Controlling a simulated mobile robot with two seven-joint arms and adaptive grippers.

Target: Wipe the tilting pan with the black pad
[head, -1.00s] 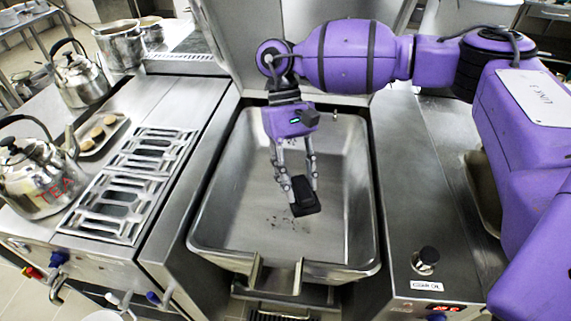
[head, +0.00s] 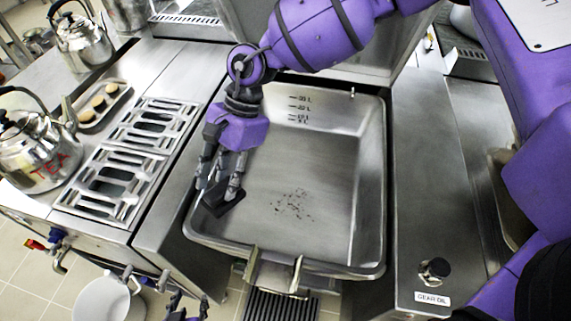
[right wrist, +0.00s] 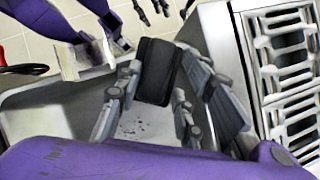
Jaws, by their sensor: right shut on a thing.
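The tilting pan (head: 330,165) is a wide steel basin, open at the top. My right gripper (head: 222,188) is shut on the black pad (head: 223,203), at the pan's left side near the front left corner. The pad is left of the specks; I cannot tell whether it touches the floor or wall. In the right wrist view the pad (right wrist: 157,70) sits between the fingers. My left gripper (head: 187,306) shows partly at the bottom edge, outside the pan, its fingers too cut off to judge.
Left of the pan is a stove with grates (head: 130,160), a tea kettle (head: 35,150), another kettle (head: 82,42) and a small tray of round items (head: 103,105). A white bucket (head: 105,300) stands on the floor. A steel counter with a black knob (head: 435,268) is at right.

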